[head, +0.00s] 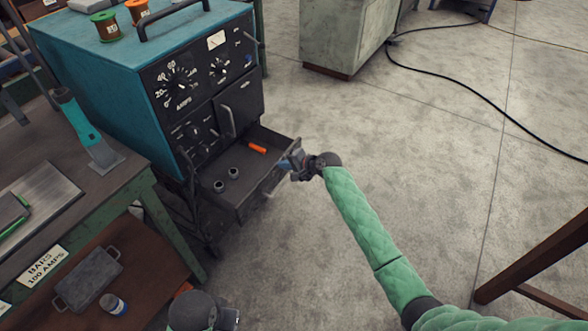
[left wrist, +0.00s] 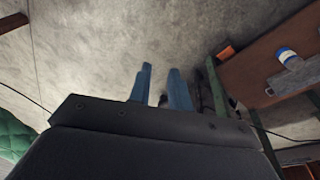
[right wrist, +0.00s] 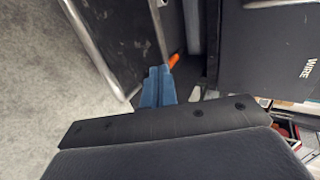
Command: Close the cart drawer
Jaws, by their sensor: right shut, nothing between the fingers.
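The cart drawer (head: 215,200) stands open below the teal welding machine (head: 100,90) in the head view. Its dark front panel (right wrist: 110,35) with a metal bar handle (right wrist: 95,50) shows in the right wrist view. My right gripper (head: 293,162) is shut and empty at the far corner of the drawer front; I cannot tell whether it touches. Its blue fingers (right wrist: 157,88) are together in the right wrist view. My left gripper is at the bottom of the head view, away from the drawer; its blue fingers (left wrist: 160,85) are apart and empty.
An orange piece (head: 257,148) and two small dark cups (head: 226,180) lie in the drawer. A green-legged workbench (head: 130,165) stands at the left. A grey cabinet (head: 345,35) stands at the back.

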